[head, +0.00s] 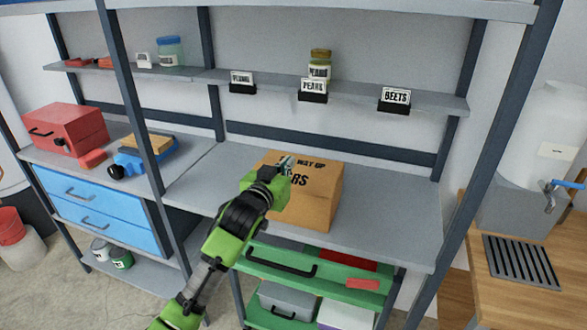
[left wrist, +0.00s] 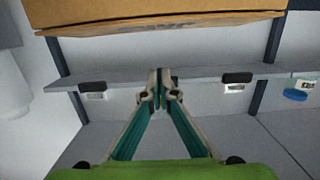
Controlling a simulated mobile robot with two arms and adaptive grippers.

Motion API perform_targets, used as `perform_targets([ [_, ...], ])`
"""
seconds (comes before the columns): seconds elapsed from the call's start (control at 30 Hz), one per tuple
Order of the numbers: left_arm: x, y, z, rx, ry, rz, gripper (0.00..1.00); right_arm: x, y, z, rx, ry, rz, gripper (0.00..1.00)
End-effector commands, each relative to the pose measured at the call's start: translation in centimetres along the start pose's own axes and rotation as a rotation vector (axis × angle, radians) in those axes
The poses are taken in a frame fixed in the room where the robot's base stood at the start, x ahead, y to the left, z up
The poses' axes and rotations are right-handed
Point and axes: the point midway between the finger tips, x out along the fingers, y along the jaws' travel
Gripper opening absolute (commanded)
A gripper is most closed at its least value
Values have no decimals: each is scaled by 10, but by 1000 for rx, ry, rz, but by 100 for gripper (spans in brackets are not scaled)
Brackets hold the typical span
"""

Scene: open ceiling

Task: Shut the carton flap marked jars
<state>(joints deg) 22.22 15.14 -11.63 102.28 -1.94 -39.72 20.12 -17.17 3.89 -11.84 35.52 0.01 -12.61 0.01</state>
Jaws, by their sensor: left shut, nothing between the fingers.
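A brown cardboard carton (head: 321,204) stands on the grey middle shelf. Black print on it reads "WAY UP" and "RS"; my left gripper and arm hide the rest. Its top looks flat, but I cannot tell whether the flap lies fully down. My left gripper (head: 287,163) is at the carton's upper left part, shut and empty. I cannot tell whether it touches the cardboard. In the left wrist view the shut fingertips (left wrist: 160,80) point toward the shelf behind, and a carton edge (left wrist: 160,20) crosses the top. My right gripper is not in view.
The grey shelf (head: 395,222) is clear right of the carton. A narrow upper shelf behind holds label stands, including a "BEETS" sign (head: 395,96), and a jar (head: 320,64). A red toolbox (head: 66,130) stands at left.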

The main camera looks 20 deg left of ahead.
Motion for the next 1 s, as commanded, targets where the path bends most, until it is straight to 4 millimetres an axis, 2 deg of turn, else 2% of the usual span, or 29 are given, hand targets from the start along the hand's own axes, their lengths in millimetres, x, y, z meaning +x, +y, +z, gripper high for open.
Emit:
perform_targets([
  [0.2,37,0,-2,1,0,0,0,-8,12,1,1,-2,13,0],
  [0.3,39,0,19,1,-5,0,0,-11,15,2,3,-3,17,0],
  [0.5,44,0,36,1,0,0,0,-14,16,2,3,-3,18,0],
  [0.9,44,0,39,1,0,0,0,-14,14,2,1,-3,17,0],
  [1.0,45,0,38,1,-18,0,0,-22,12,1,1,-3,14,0],
])
